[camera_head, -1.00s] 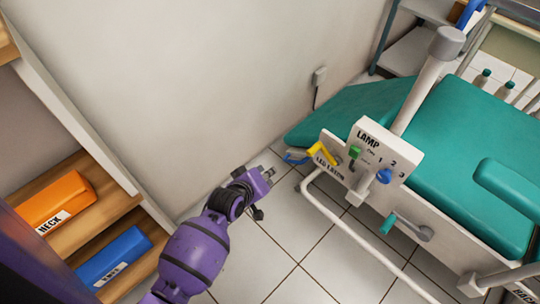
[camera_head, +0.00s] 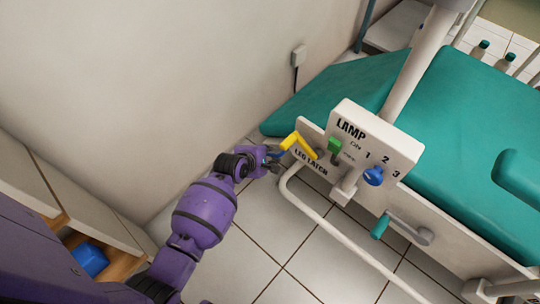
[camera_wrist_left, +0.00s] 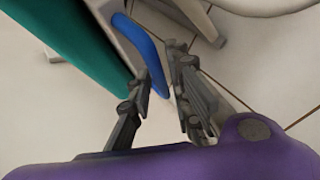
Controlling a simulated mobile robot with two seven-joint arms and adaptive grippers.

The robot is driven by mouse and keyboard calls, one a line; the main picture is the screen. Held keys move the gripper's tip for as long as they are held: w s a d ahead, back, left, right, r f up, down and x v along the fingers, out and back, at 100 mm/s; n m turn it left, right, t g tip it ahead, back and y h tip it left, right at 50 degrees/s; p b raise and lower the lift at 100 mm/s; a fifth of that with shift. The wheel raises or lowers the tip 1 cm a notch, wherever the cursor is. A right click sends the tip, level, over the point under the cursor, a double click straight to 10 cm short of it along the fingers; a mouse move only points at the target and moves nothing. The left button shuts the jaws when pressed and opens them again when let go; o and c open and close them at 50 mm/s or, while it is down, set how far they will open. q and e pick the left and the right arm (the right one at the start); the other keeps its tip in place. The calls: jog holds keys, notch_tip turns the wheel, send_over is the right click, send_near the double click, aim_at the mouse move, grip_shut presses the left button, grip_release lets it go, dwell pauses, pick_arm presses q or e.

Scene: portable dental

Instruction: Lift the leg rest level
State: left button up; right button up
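The teal leg rest (camera_head: 335,93) extends from the chair's left end and appears to slope down from the seat. A yellow lever (camera_head: 298,146) sits on the side panel by the words LEG LATCH. My left gripper (camera_head: 272,158) is beside the panel's left end, close to the yellow lever. In the left wrist view its fingers (camera_wrist_left: 162,82) are apart. A blue bar handle (camera_wrist_left: 146,52) shows ahead, with its lower end between the fingers in the picture; I cannot tell whether they touch. In the head view the gripper mostly hides this handle. My right gripper is not in view.
A LAMP box (camera_head: 375,140) with a green switch and blue knob stands right of the lever. A teal-gripped crank (camera_head: 381,226) sticks out below it. A white tube rail (camera_head: 340,236) runs low along the chair. Tiled floor lies open below; the wall is behind.

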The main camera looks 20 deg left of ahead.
pick_arm(q)
jog(key=shift+w+f, duration=0.5)
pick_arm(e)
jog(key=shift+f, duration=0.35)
pick_arm(q)
grip_shut()
jog(key=shift+r, duration=0.1)
jog(key=w+a+r+m+t+y+p, duration=0.1)
jog(key=a+r+y+p, duration=0.2)
jog(key=r+p, duration=0.3)
jog(key=w+a+r+m+t+y+p, duration=0.2)
jog(key=a+r+p, duration=0.3)
jog(key=r, duration=1)
jog(key=shift+m+y+p, duration=0.3)
jog(key=shift+y+p, duration=0.1)
jog(key=shift+p, duration=0.65)
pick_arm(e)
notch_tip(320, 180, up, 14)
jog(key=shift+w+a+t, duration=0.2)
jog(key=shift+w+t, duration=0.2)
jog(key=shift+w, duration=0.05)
